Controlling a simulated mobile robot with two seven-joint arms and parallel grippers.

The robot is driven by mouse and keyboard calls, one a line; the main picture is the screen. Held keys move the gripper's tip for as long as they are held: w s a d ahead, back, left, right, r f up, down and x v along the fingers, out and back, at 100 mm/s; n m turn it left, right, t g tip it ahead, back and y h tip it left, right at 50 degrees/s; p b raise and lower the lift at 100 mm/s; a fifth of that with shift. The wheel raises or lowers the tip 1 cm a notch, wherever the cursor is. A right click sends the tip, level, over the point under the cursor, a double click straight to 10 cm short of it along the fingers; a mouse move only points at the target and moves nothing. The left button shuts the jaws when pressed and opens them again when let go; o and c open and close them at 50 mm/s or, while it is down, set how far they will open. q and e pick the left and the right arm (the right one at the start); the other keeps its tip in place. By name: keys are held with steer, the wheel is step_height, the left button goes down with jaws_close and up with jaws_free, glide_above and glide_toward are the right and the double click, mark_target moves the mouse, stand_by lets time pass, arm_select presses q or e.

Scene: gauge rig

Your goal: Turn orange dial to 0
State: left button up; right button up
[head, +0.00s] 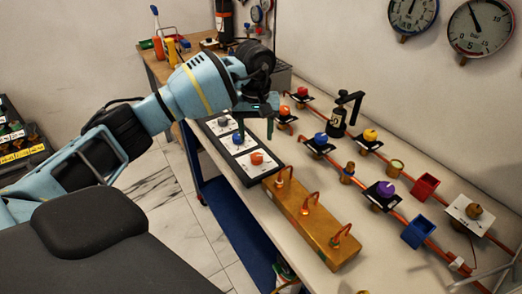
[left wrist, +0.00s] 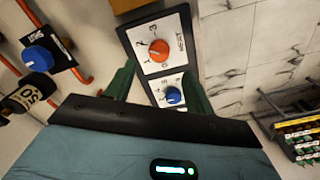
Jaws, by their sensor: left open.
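The orange dial (head: 257,158) sits on a white plate at the near end of a black panel (head: 224,151) on the bench. My left gripper (head: 256,126) is open and empty above the panel, apart from the orange dial. Its green fingers (left wrist: 159,88) frame the blue dial (left wrist: 173,95) in the left wrist view, with the orange dial beyond the tips. My right gripper is out of view.
A brass block (head: 308,222) with several copper loops stands just nearer than the panel. A grey dial (head: 222,121) is at the panel's far end. Floor is clear left of the bench.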

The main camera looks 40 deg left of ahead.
mark_target(257, 156)
arm_select(q)
steer(key=shift+s+f, duration=0.15)
steer(key=shift+f, duration=0.25)
step_height(257, 156, down, 6)
steer(key=shift+r, duration=0.1)
steer(key=shift+w+f, duration=0.2)
steer(key=shift+f, duration=0.5)
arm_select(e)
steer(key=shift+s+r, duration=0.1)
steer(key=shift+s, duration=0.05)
arm_select(q)
steer(key=shift+c, duration=0.7)
steer(key=c, duration=0.8)
steer(key=shift+c, duration=0.2)
